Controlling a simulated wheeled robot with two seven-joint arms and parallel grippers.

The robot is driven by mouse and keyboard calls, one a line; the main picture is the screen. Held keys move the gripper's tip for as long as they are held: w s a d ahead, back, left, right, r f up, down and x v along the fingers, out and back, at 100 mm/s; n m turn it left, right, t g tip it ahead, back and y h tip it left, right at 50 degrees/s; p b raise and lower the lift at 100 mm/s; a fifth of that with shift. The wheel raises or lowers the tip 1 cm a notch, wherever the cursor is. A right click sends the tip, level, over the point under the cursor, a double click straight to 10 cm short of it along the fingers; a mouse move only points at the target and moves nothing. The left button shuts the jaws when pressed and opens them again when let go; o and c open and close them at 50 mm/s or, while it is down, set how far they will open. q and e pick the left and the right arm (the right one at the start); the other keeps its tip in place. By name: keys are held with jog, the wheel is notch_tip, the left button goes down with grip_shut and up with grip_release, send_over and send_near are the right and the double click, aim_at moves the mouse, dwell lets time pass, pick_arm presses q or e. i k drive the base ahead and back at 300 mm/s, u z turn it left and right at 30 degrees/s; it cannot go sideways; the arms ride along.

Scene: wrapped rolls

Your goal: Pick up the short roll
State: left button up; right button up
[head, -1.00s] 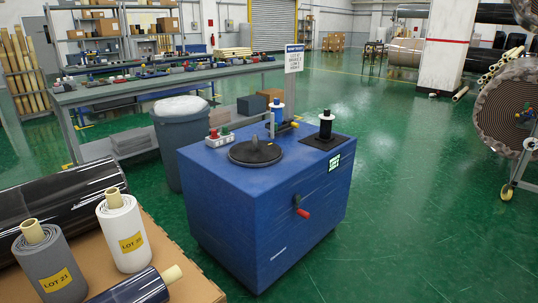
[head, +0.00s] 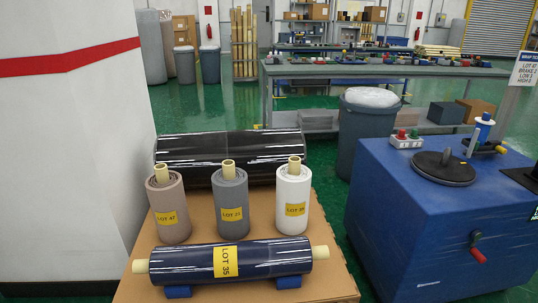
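Several wrapped rolls share a brown board. A dark navy glossy roll (head: 200,264) labelled LOT 35 lies across the front on blue cradles (head: 178,291), its pale core sticking out at both ends. Behind it three rolls stand upright with pale cores on top: a pinkish-brown one (head: 168,195) labelled LOT 47, a grey one (head: 231,190) labelled LOT 21 and a white one (head: 293,190) whose label number is hard to read. A larger black glossy roll (head: 210,148) lies at the back. Which of these is the short roll, I cannot tell for sure. Neither gripper is in view.
The brown board (head: 325,245) has bare room at its right edge. A blue machine (head: 430,215) with a turntable stands to the right, a grey bin (head: 366,130) behind. A white pillar (head: 75,170) with a red band stands close on the left.

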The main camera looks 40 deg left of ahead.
aim_at(165, 187)
jog(key=u, duration=3.45)
jog(key=i, duration=2)
jog(key=z, duration=2.1)
